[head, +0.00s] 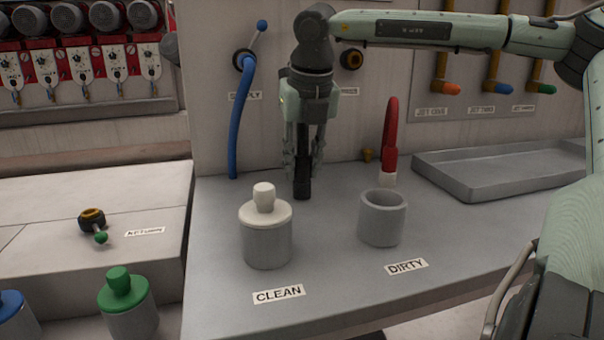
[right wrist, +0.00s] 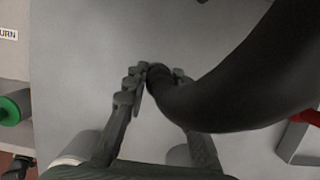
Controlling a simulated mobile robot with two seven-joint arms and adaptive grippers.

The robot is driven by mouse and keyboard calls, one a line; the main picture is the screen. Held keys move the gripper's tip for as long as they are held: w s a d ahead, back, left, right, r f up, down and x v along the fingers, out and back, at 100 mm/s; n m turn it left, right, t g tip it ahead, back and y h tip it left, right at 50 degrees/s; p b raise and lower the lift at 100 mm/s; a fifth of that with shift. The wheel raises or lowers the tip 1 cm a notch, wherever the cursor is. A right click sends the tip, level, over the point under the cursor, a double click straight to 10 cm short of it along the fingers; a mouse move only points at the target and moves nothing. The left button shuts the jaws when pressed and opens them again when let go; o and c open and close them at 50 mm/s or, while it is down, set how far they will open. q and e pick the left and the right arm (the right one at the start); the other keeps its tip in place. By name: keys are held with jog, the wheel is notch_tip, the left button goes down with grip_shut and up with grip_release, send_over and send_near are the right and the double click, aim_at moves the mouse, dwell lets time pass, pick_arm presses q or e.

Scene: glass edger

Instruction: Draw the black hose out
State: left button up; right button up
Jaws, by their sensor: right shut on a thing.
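My right gripper (head: 303,160) points down over the grey bench, behind the two pots. It is shut on the black hose (head: 303,186), whose dark end shows between and below the fingers. In the right wrist view the black hose (right wrist: 235,85) is a thick dark curve running from the upper right down to the fingers (right wrist: 150,85). In the head view most of the hose is hidden behind the gripper and wrist. I cannot tell whether its end touches the bench. My left gripper is not in view.
A blue hose (head: 239,120) hangs at left from the wall. A white-lidded pot (head: 267,240) stands by the CLEAN label, an open grey cup (head: 382,220) by DIRTY. A red-handled thing (head: 390,130) stands behind the cup. A grey tray (head: 490,185) lies at right.

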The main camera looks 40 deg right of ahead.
aim_at(302, 155)
grip_shut()
jog(key=shift+r, duration=0.6)
jog(key=shift+r+p, duration=0.1)
jog(key=shift+p, duration=0.2)
jog(key=shift+r+p, duration=1.2)
jog(key=shift+r, duration=0.95)
jog(key=shift+r+p, duration=1.2)
jog(key=shift+r, duration=0.8)
